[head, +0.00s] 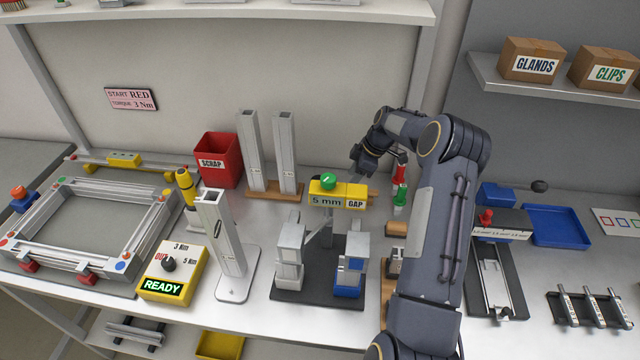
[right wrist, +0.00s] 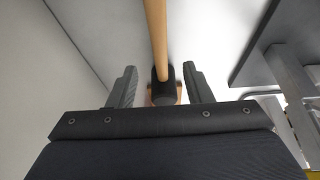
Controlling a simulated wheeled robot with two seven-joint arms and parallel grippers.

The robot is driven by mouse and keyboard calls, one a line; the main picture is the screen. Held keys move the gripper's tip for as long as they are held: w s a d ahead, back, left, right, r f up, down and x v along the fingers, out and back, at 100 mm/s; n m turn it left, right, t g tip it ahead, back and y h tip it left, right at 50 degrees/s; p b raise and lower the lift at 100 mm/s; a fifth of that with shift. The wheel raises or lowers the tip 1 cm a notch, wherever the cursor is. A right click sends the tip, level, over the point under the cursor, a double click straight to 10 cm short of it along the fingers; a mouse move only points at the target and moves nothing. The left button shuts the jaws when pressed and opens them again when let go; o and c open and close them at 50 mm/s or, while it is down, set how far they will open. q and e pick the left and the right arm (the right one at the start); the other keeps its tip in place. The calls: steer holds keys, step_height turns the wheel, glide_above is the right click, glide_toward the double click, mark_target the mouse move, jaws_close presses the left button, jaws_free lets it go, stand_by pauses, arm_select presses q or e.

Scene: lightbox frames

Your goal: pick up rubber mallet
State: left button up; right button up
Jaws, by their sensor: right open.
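The rubber mallet shows in the right wrist view as a pale wooden handle (right wrist: 157,30) running up out of the picture from a dark head (right wrist: 163,88). My right gripper (right wrist: 161,70) is open, with one finger on each side of the dark part. I cannot tell whether either finger touches it. In the head view my right gripper (head: 357,162) is at the back of the bench, behind the yellow gap block. The mallet is mostly hidden there by the block and my arm. My left gripper is out of view.
The yellow "5 mm GAP" block (head: 338,195) stands in front of my right gripper. Grey uprights (head: 268,150) and a red scrap bin (head: 217,160) are to its left. Red and green pieces (head: 400,183) are close on its right. A blue tray (head: 560,226) lies further right.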

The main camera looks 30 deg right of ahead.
steer(key=shift+a+f, duration=0.2)
steer(key=shift+f, duration=0.35)
steer(key=x, duration=0.5)
steer(key=shift+s+d+f, duration=0.1)
steer(key=shift+d+f, duration=0.25)
steer(key=shift+r, duration=0.1)
jaws_close()
